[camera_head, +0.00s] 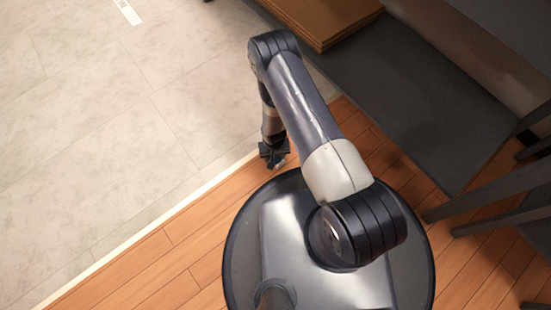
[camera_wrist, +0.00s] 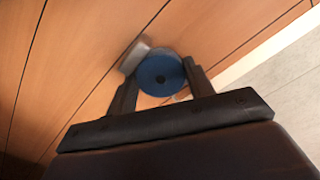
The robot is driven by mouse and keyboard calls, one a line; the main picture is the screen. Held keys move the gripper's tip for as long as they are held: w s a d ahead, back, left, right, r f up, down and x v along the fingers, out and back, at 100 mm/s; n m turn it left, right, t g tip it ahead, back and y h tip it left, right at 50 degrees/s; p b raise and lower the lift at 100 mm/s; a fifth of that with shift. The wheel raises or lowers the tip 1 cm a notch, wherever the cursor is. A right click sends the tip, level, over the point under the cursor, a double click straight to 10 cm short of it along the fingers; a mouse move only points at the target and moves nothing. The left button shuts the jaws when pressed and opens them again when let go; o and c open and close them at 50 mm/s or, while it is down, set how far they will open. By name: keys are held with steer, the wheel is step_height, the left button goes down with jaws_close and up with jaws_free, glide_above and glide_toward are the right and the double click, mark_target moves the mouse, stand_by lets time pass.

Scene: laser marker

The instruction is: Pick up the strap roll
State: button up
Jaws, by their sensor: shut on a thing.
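The strap roll (camera_wrist: 160,74) shows in the wrist view as a round blue disc with a small dark hole in its middle. It sits between the two dark fingers of my gripper (camera_wrist: 159,88), which are shut on it. A pale grey piece (camera_wrist: 133,54) shows at the roll's upper left; I cannot tell whether it is part of the roll. In the head view my gripper (camera_head: 275,157) hangs over the wood floor near the pale strip, and the roll cannot be made out there. Wood floor fills the background behind the roll.
Wood planks (camera_head: 150,262) meet light grey tiles (camera_head: 90,110) along a pale strip (camera_head: 140,232). A dark low bench or shelf (camera_head: 405,105) stands to the right, with brown boards (camera_head: 325,18) at its far end. Dark legs (camera_head: 490,195) stand at far right.

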mark_target(275, 158)
steer(key=shift+c, duration=1.2)
steer(key=shift+r, duration=0.15)
step_height(275, 158, up, 10)
steer(key=p, duration=0.4)
steer(key=shift+p, duration=0.35)
